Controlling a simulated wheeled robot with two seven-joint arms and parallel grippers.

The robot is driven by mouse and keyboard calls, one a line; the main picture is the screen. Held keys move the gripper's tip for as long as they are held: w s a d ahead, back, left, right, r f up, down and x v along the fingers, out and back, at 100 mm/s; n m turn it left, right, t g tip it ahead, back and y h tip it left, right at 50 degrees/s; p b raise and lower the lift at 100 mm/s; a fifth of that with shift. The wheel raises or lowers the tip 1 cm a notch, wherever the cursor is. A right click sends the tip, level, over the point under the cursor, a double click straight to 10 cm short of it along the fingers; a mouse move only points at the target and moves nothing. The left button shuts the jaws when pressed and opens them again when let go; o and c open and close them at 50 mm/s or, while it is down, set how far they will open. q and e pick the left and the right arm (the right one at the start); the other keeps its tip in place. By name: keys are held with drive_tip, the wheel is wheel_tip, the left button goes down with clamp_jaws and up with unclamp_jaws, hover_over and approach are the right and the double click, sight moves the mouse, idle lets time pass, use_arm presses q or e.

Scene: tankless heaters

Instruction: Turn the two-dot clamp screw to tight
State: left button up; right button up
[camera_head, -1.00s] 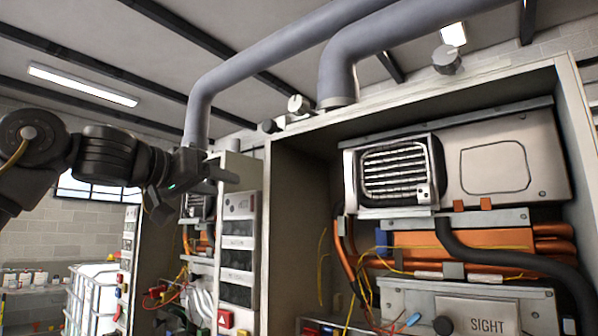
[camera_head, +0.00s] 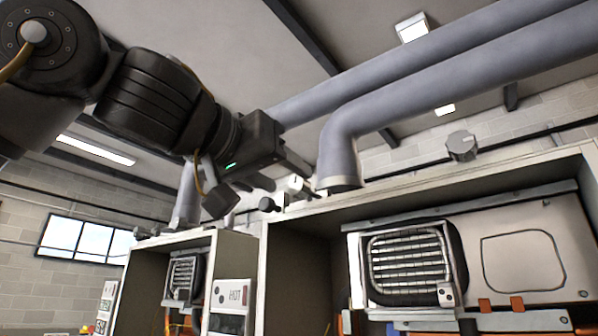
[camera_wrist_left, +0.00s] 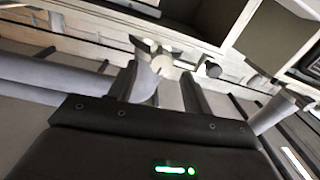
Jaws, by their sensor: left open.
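Small clamp-like screws stand on the top edge of the cabinets: a pale one (camera_head: 297,185), a dark one (camera_head: 267,204) and a grey knob (camera_head: 462,145) farther right. Their dot marks are too small to read, so I cannot tell which is the two-dot screw. My left gripper (camera_head: 288,174) is open beside the pale screw in the head view. In the left wrist view, the pale round screw (camera_wrist_left: 161,64) shows beyond and between the open fingers (camera_wrist_left: 160,78); contact is not visible. The dark screw (camera_wrist_left: 213,69) is just right of them. My right gripper is out of view.
A thick grey pipe (camera_head: 338,150) rises from the cabinet top close to the right of the gripper. The open right cabinet (camera_head: 300,250) holds a grille unit (camera_head: 405,265). A smaller cabinet (camera_head: 235,255) stands left.

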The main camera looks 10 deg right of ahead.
sight(295, 185)
use_arm(q)
drive_tip(key=p+x, duration=0.2)
drive_tip(key=x, duration=0.3)
drive_tip(key=shift+a+r+p, duration=0.1)
drive_tip(key=shift+p, duration=0.2)
drive_tip(key=shift+w, duration=0.15)
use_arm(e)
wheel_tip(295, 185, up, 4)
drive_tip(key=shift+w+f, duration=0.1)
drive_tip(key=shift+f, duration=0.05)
use_arm(q)
drive_tip(key=shift+d, duration=0.2)
drive_tip(key=c, duration=1)
drive_tip(key=shift+f+m+b, duration=0.25)
drive_tip(key=shift+m+b, duration=0.45)
drive_tip(key=shift+m, duration=0.2)
drive_tip(key=shift+r+m+b, duration=0.15)
drive_tip(key=shift+m+b, duration=0.15)
drive_tip(key=shift+m, duration=0.9)
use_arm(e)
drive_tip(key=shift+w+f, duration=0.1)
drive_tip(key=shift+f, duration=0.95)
use_arm(q)
drive_tip(key=o, duration=1)
